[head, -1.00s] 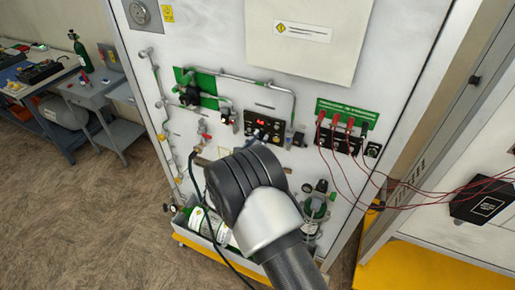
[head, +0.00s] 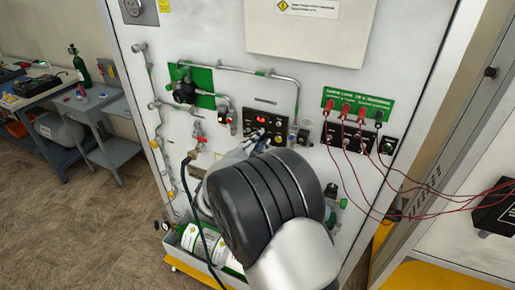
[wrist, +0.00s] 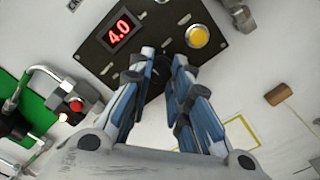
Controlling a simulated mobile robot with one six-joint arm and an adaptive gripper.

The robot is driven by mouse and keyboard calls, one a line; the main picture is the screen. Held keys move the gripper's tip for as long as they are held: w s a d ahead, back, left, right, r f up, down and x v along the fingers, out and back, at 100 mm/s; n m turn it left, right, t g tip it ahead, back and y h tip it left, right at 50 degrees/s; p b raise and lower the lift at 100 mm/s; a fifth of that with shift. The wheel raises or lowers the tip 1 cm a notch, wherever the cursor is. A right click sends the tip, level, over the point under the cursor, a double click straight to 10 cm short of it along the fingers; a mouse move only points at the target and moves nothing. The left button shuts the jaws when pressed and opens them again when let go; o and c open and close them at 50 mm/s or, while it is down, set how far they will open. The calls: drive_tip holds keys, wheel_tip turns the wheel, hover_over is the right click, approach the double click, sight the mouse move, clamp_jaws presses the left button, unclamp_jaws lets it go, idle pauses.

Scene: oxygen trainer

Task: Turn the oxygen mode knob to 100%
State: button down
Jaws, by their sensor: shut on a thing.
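The black control panel (head: 285,124) is on the white trainer board. Its red display (wrist: 119,31) reads 4.0 in the wrist view, with a round yellow button (wrist: 198,37) to the right. My gripper (wrist: 161,62) reaches the lower part of this panel, its two blue-grey fingers on either side of a dark knob (wrist: 159,82). The fingers are closed on the knob, which they mostly hide. Its pointer and labels are not readable. In the head view my gripper (head: 250,142) is at the panel's lower edge, partly hidden behind my wrist.
Green-backed valve and pipes (head: 190,88) are left of the panel. A terminal block (head: 350,137) with red leads is to the right. A hose (head: 187,170) hangs at the left. Gas cylinders (head: 203,240) lie in the tray below.

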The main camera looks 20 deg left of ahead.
idle(0.3)
drive_tip(key=c, duration=1.5)
unclamp_jaws()
drive_tip(key=shift+o, duration=0.2)
drive_tip(key=shift+s, duration=0.1)
drive_tip(key=s+a, duration=0.1)
drive_tip(key=s, duration=1.1)
drive_tip(key=shift+w, duration=0.1)
